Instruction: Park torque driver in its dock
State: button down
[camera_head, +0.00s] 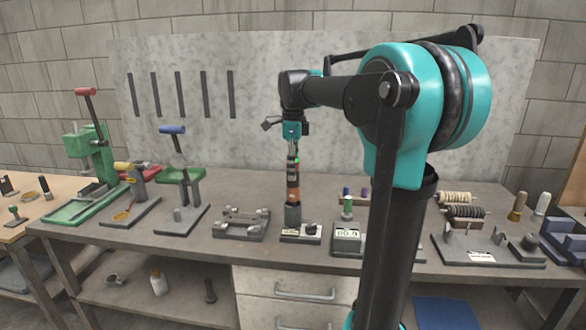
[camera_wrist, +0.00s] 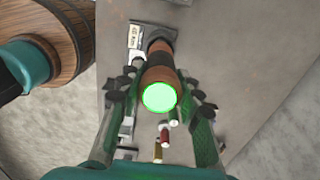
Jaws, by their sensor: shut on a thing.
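The torque driver (camera_head: 293,181) is an upright tool with orange and black bands and a green light at its top. My gripper (camera_head: 293,153) is above it, shut on its upper part. In the wrist view the driver (camera_wrist: 158,75) stands between the fingers of my gripper (camera_wrist: 160,88), its round end glowing green. The driver's lower end meets a dark grey cup on the dock (camera_head: 300,239), a small labelled base on the bench. Whether it is fully seated, I cannot tell. A labelled plate (camera_wrist: 133,38) shows beyond the driver in the wrist view.
A grey fixture (camera_head: 240,225) stands close left of the dock, and a box with a display (camera_head: 347,240) close right. Green clamp presses (camera_head: 180,175) stand further left. Wire spools (camera_head: 463,211) stand right, beyond my arm. The bench front edge is near.

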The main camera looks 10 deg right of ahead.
jog(key=shift+f, duration=1.5)
dwell(1.5)
jog(key=c, duration=1)
grip_release()
jog(key=shift+o, duration=0.2)
